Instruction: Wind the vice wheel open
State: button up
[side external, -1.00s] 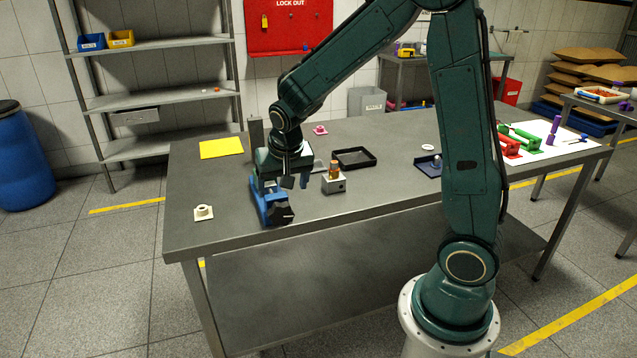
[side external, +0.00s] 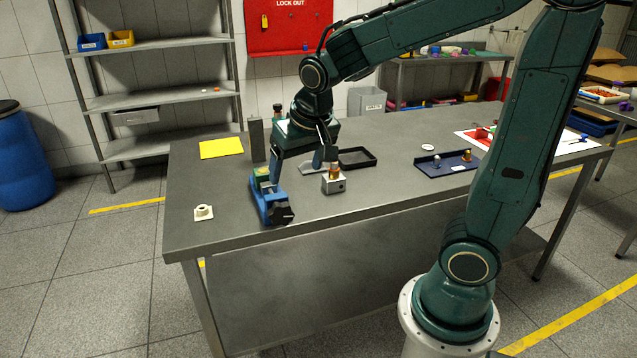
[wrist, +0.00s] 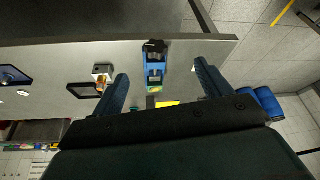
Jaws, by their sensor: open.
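The blue vice (side external: 265,200) stands on the table near its front edge, its long body running front to back. Its black wheel (side external: 281,214) is at the end nearest the table's front edge; the wheel also shows in the wrist view (wrist: 154,46). A green and yellow piece (side external: 262,175) is at the vice's back end. My gripper (side external: 300,168) is above and behind the vice, apart from it. Its fingers are spread wide with nothing between them. In the wrist view the vice (wrist: 156,70) appears between the two fingers.
A small grey block with an orange-topped piece (side external: 333,182) stands right of the vice. A black tray (side external: 357,158) and a dark blue tray (side external: 432,166) lie farther right. A grey upright post (side external: 256,140) stands behind. A cream flanged part (side external: 203,212) and yellow sheet (side external: 221,148) are left.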

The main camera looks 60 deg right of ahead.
jog(key=s+a+r+n, duration=0.2)
jog(key=s+r, duration=0.1)
jog(key=s, duration=0.3)
jog(key=shift+a+r+n+t+y, duration=0.25)
jog(key=shift+a+n+t+y, duration=0.05)
jog(key=shift+a+n+y, duration=0.1)
jog(key=shift+s, duration=0.15)
jog(key=s+a+n+t+y, duration=0.1)
jog(key=s+a+n, duration=0.1)
jog(key=s, duration=0.6)
jog(key=shift+a+r+n, duration=0.35)
jog(key=shift+a+n, duration=0.05)
jog(key=shift+n, duration=0.2)
jog(key=shift+w, duration=0.1)
